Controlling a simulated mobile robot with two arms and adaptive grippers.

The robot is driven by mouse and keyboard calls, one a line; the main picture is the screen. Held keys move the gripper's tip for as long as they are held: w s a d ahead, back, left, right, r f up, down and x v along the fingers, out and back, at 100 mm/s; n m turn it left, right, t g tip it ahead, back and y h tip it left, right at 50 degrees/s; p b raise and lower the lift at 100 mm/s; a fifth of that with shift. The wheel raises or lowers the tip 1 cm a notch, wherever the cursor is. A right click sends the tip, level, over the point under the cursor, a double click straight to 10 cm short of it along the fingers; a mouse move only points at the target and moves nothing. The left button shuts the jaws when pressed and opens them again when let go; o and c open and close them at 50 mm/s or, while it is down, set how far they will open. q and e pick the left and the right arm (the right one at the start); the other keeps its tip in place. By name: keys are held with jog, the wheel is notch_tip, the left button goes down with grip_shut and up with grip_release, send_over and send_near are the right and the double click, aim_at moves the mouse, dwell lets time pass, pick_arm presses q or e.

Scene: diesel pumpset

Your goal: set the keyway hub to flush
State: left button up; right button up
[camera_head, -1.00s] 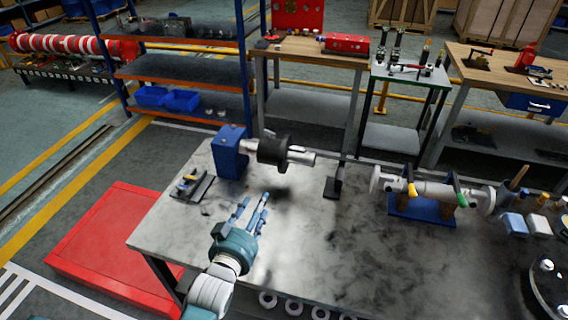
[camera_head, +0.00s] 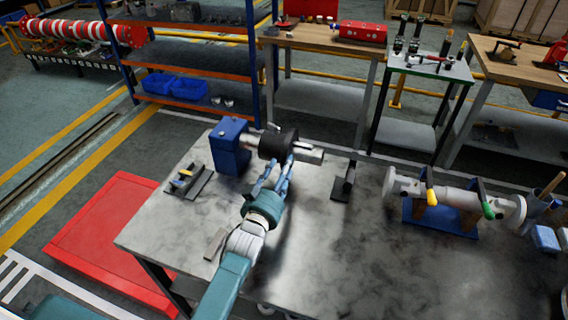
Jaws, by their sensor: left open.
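The keyway hub appears to be the black cylinder (camera_head: 275,145) on a pale horizontal shaft (camera_head: 309,154). The shaft extends right from a blue block (camera_head: 229,146) on the grey worktable. Bare shaft shows to the right of the hub. My left gripper (camera_head: 276,172) is open, with its blue fingers pointing up at the hub's lower front. The fingertips overlap the hub's lower edge in the picture; I cannot tell whether they touch it. The keyway itself is too small to make out. My right gripper is not in view.
A dark stand (camera_head: 345,181) stands right of the shaft end. A flanged grey pipe (camera_head: 455,198) lies on a blue cradle at the right. A small dark fixture (camera_head: 188,181) lies left of the block. The table's (camera_head: 330,252) front middle is clear.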

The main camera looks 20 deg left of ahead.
pick_arm(q)
jog(key=shift+w, duration=0.75)
jog(key=shift+c, duration=1)
grip_shut()
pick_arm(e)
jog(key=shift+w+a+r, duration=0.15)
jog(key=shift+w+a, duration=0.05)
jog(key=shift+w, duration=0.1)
pick_arm(q)
jog(key=shift+d, duration=0.1)
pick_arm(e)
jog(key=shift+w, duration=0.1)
